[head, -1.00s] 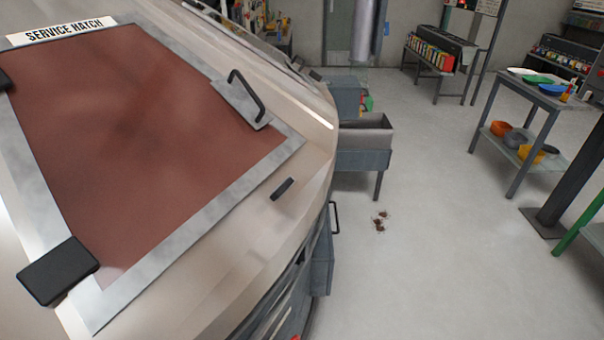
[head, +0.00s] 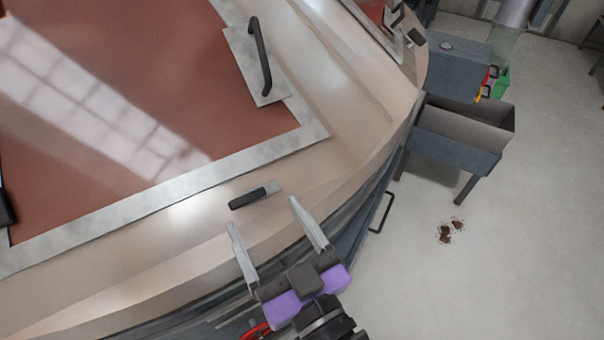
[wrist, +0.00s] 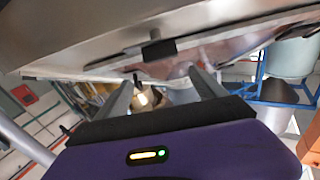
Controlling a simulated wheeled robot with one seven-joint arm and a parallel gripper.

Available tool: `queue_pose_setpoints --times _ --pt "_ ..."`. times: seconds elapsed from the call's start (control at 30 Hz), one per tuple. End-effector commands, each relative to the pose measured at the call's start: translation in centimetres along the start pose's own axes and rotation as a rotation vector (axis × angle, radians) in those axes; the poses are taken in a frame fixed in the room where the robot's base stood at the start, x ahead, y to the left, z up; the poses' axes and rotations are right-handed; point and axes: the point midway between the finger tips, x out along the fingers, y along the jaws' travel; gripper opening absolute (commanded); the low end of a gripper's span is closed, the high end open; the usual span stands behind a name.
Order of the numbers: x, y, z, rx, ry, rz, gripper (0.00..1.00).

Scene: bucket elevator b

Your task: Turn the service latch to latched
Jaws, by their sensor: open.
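The service latch (head: 254,195) is a small black bar with a grey metal end, lying on the cream casing just outside the hatch frame. The service hatch (head: 130,95) is a red-brown panel with a grey metal border and a black handle (head: 262,55). My gripper (head: 264,213), purple with two grey fingers, is open and empty. In the head view its fingertips appear just below the latch, one to each side, with no visible contact. In the wrist view my gripper (wrist: 161,77) is open below a dark block (wrist: 158,48); I cannot tell if that is the latch.
The casing's curved edge (head: 375,150) drops away to the right. A grey open bin (head: 455,150) and a cabinet (head: 450,65) stand beyond it. Brown debris (head: 446,233) lies on the otherwise clear floor.

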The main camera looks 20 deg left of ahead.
Motion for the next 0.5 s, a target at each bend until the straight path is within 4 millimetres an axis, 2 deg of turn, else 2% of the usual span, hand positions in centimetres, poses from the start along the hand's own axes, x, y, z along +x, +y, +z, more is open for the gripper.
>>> queue_pose_setpoints --times 0.1,0.27,0.5 --pt "-0.1 -0.7 1.1 -0.016 -0.037 -0.029 0.80" --pt "0.3 -1.0 1.5 -0.042 -0.055 -0.040 0.80" --pt "3.5 -1.0 1.4 -0.044 -0.053 -0.039 0.80"
